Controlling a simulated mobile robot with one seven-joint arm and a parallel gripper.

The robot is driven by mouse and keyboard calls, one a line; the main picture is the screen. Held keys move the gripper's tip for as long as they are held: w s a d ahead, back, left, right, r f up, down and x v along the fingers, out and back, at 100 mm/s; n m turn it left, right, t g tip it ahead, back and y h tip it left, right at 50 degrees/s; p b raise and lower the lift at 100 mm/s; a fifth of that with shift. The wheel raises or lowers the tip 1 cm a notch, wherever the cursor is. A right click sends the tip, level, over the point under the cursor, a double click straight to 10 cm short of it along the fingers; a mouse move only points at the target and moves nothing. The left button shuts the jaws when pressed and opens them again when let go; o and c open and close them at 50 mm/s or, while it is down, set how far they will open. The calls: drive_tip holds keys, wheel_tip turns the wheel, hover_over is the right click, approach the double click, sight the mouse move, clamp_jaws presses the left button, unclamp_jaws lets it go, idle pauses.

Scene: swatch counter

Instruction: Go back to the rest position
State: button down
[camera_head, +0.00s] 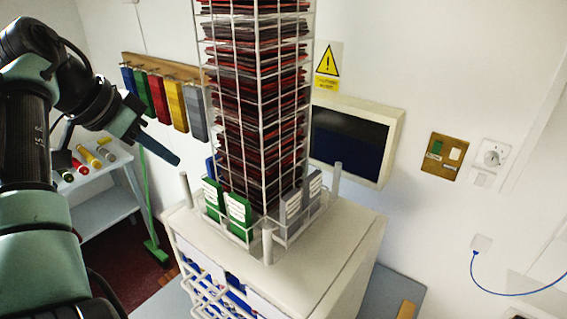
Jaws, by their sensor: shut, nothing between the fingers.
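My gripper (166,152) is at the left, at the end of my dark arm, which reaches in from the left edge. Its fingers are shut with nothing between them, and they point down and to the right. It hangs in the air to the left of the wire rack (257,140), apart from it. The far wall and a low shelf show behind it. A rest position is not marked by anything in view.
The tall rack of red and dark swatches stands on a white cabinet (340,262) with corner posts. Coloured swatches (158,97) hang on a wall rail. A shelf (104,212) with coloured rolls and a green broom (146,205) stand left. A framed dark screen (347,140) is on the wall.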

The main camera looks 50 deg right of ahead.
drive_tip(key=shift+r, duration=0.4)
idle(0.3)
drive_tip(key=w+d+f+n+t+h+b, duration=0.2)
drive_tip(key=w+n+t+b, duration=0.1)
drive_tip(key=w+t+b, duration=0.3)
drive_tip(key=s+a+r+n+t+y+b, duration=0.1)
drive_tip(key=s+a+r+n+t+b, duration=0.35)
drive_tip(key=a+t, duration=0.25)
drive_tip(key=s+a+r+n+t+y+b, duration=0.1)
drive_tip(key=s+a+r+n+t+b, duration=0.3)
drive_tip(key=s+a+t, duration=0.25)
drive_tip(key=s+a+r+n+t+y+b, duration=0.3)
drive_tip(key=s+a+n+t+y, duration=0.2)
drive_tip(key=s+a, duration=0.5)
drive_tip(key=s+t+y, duration=0.1)
drive_tip(key=s+t, duration=0.1)
drive_tip(key=s, duration=0.2)
drive_tip(key=shift+a+r+y, duration=0.25)
drive_tip(key=shift+r+y, duration=0.05)
drive_tip(key=shift+y, duration=0.1)
drive_tip(key=shift+a+n, duration=0.1)
drive_tip(key=shift+n, duration=0.15)
